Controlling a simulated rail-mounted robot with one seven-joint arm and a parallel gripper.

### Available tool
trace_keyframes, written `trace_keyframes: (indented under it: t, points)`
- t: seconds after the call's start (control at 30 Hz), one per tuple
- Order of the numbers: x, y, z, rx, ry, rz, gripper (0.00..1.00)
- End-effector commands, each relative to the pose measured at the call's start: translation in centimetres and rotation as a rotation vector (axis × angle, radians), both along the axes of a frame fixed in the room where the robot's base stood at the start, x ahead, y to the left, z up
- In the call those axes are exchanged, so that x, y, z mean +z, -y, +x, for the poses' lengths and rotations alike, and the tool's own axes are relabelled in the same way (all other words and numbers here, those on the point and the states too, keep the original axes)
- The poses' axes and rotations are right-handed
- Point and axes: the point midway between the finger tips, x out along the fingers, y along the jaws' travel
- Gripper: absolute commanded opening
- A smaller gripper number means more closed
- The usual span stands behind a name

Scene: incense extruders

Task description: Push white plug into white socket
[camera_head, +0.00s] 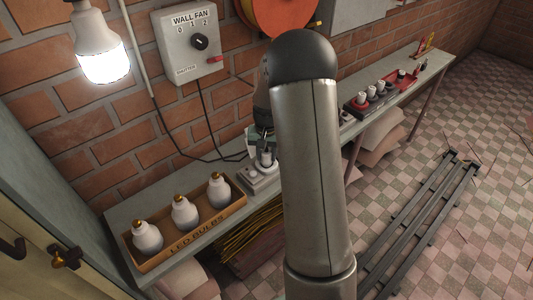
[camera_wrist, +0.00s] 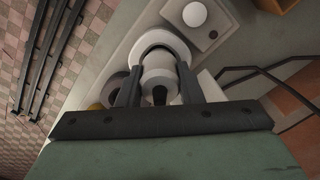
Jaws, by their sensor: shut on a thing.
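My gripper (camera_wrist: 159,68) is shut on the white plug (camera_wrist: 159,62), one dark finger on each side of it. The plug's dark cable end faces the wrist camera. Beyond the plug, a wider white round rim, apparently the white socket (camera_wrist: 168,38), shows on a grey block. The plug lines up roughly with this rim; I cannot tell how deep it sits, as its front is hidden. In the head view, the plug (camera_head: 266,160) is small, upright over the grey socket block (camera_head: 259,186) on the bench, and my arm covers part of the area.
A round white button (camera_wrist: 194,14) sits beside the socket. A box of LED bulbs (camera_head: 190,238) stands on the narrow bench, left of the block. A wall fan switch box (camera_head: 186,50) hangs above with a dark cable. Dark racks (camera_head: 425,225) lie on the floor.

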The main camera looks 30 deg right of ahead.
Motion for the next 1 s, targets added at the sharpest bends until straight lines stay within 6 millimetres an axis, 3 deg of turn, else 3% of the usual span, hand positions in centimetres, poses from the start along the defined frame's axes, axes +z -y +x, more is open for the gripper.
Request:
trace_keyframes:
  t: [0.43, 0.47, 0.53, 0.83, 1.0]
  points:
    - [-1.0, 0.0, 0.0, 0.000, 0.000, 0.000, 0.10]
    - [-0.9, 0.0, 0.0, 0.000, 0.000, 0.000, 0.41]
    - [-0.9, 0.0, 0.0, 0.000, 0.000, 0.000, 0.58]
    - [-0.7, 0.0, 0.0, 0.000, 0.000, 0.000, 0.58]
    - [1.0, 0.0, 0.1, 0.000, 0.004, -0.001, 0.58]
